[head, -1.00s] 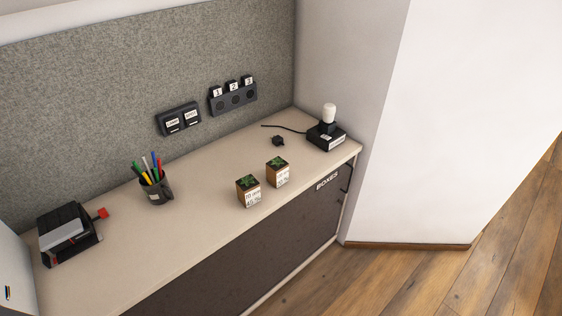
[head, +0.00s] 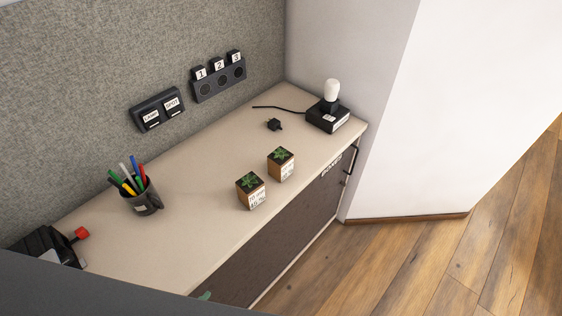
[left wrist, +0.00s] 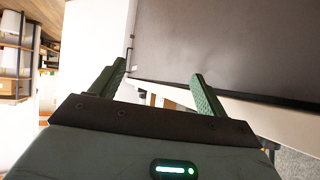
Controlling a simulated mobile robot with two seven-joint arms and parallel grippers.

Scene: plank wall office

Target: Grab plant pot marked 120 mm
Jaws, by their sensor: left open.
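Two small plant pots stand upright on the beige counter (head: 190,235). Each is a square wooden-brown pot with a white label and a green succulent. The nearer pot (head: 250,191) is left of the farther pot (head: 281,165), with a small gap between them. The label print is too small to tell which reads 120 mm. My left gripper shows only as a green fingertip (head: 205,296) at the counter's front edge, below and apart from both pots. In the left wrist view the left gripper (left wrist: 158,70) has its green fingers spread, with nothing between them. My right gripper is not in view.
A pen cup (head: 142,200) stands at left. A black device with a red knob (head: 81,233) is partly hidden by my dark arm. A lamp on a black base (head: 328,116), a small black plug (head: 274,124) and wall switches (head: 158,109) are behind. The counter around the pots is clear.

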